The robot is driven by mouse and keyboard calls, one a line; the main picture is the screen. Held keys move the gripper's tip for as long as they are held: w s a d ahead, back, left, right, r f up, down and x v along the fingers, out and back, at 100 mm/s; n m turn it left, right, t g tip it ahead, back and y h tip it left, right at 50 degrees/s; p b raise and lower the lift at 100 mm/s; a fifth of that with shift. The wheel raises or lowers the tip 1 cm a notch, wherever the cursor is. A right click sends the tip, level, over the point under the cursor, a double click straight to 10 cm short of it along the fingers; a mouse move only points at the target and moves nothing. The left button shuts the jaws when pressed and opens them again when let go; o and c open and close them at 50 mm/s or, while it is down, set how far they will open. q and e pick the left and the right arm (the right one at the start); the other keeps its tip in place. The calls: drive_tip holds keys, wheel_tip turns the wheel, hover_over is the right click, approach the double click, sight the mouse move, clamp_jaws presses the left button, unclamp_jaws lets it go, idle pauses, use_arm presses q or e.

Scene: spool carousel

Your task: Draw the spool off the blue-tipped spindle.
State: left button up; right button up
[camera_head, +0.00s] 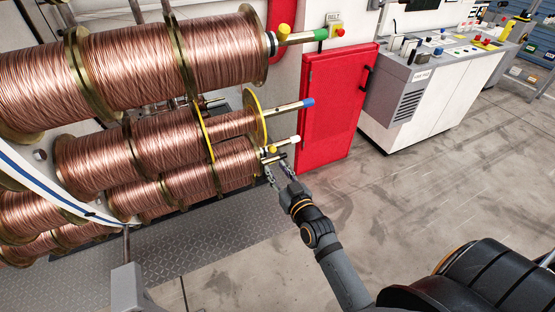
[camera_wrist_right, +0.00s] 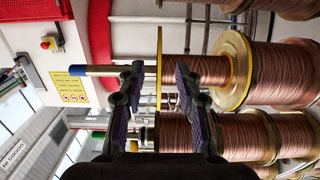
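The blue-tipped spindle (camera_head: 296,105) juts right from the carousel in the head view; its blue end shows in the right wrist view (camera_wrist_right: 90,70). A spool with a thin copper winding (camera_head: 235,123) and a yellow outer flange (camera_head: 263,122) sits on it. That flange appears edge-on in the wrist view (camera_wrist_right: 159,65), framed between the fingertips. My right gripper (camera_head: 278,172) is open and empty, apart from the spool and below the blue-tipped spindle, near the white-tipped one (camera_head: 283,146). My left gripper is out of view.
A green-tipped spindle (camera_head: 305,37) with a large copper spool (camera_head: 220,50) is above. More full spools (camera_head: 240,163) are below and to the left. A red cabinet (camera_head: 335,100) stands close behind the spindle ends. The floor (camera_head: 400,190) at right is clear.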

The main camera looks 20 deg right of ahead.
sight(265, 144)
drive_tip(key=shift+t, duration=0.3)
drive_tip(key=w+r, duration=0.1)
drive_tip(key=w, duration=0.2)
drive_tip(key=w+r+p, duration=0.1)
drive_tip(key=w, duration=0.2)
drive_tip(key=w+r+p, duration=0.1)
drive_tip(key=w, duration=0.2)
drive_tip(key=shift+w+a+r, duration=0.15)
drive_tip(key=shift+w, duration=0.6)
clamp_jaws()
